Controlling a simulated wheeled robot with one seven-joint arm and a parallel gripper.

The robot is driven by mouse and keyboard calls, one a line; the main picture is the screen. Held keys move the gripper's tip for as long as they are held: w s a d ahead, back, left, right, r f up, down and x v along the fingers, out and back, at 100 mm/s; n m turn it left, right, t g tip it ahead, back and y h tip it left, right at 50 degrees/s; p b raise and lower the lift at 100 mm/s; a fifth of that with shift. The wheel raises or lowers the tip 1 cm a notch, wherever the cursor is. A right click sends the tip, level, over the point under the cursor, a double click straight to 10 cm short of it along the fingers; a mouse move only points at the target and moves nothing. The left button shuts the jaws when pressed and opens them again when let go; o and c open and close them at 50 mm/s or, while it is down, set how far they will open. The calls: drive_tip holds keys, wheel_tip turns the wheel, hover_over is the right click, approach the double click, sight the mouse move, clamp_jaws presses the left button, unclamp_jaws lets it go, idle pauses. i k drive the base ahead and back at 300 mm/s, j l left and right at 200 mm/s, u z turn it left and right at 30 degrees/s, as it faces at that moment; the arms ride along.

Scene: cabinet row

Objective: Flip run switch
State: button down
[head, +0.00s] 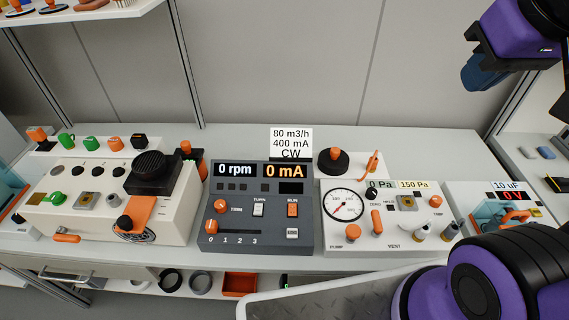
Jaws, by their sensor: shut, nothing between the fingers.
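The RUN switch (292,210) is a small orange rocker on the right half of a dark grey control box (218,240) in the middle of the bench. The box's displays read 0 rpm and 0 mA. Whether the rocker is tipped up or down is too small to tell. My gripper (477,74) is at the top right, shut and empty, high above the bench and well apart from the switch. Its dark blue fingers point down and left.
A white switch (258,209), an orange knob (221,206) and a slider (209,231) sit near the RUN switch. A sign (291,143) stands behind the box. A white machine (60,215) stands left, and a gauge panel (335,240) stands close on the right.

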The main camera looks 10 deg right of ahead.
sight(293, 207)
drive_tip(key=j+z, duration=0.15)
drive_tip(key=z, duration=0.3)
drive_tip(key=j+z, duration=0.15)
drive_tip(key=z, duration=0.3)
drive_tip(key=k+j+z, duration=0.15)
drive_tip(key=j, duration=0.25)
drive_tip(key=k+j+z, duration=0.15)
drive_tip(key=j, duration=0.25)
drive_tip(key=k+j+z, duration=0.15)
drive_tip(key=j, duration=0.25)
drive_tip(key=k+j+z, duration=0.15)
drive_tip(key=j, duration=0.2)
drive_tip(key=k+j, duration=0.15)
drive_tip(key=j, duration=0.15)
